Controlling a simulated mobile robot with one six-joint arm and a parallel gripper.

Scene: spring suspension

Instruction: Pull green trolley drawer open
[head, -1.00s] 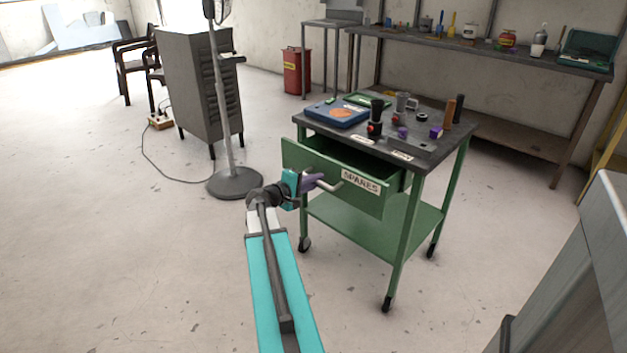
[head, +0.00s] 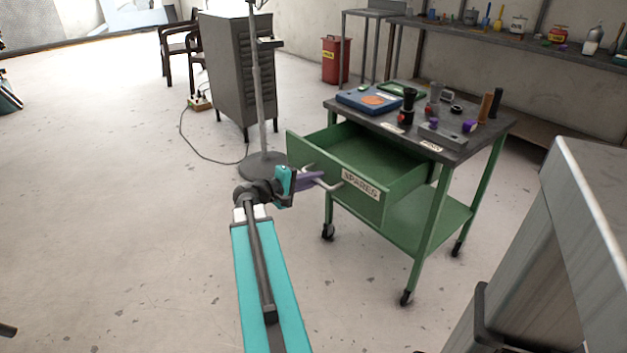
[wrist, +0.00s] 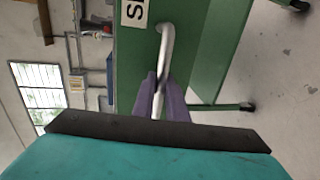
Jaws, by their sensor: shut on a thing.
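The green trolley (head: 419,241) stands right of centre in the head view. Its drawer (head: 333,181), with a "SPARES" label, is pulled well out toward me, and its inside looks empty. A pale bar handle (head: 329,184) is on the drawer front. My gripper (head: 316,180) is shut on the handle, with purple fingers on either side of the bar. In the wrist view the handle (wrist: 166,45) runs down between the two fingers (wrist: 160,98), in front of the green drawer front (wrist: 135,60).
The trolley top (head: 455,151) carries a blue case, a grey block, cylinders and small parts. A fan stand base (head: 265,166) and a grey cabinet (head: 238,75) are behind left. A metal surface (head: 590,220) is close on the right. The left floor is mostly clear.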

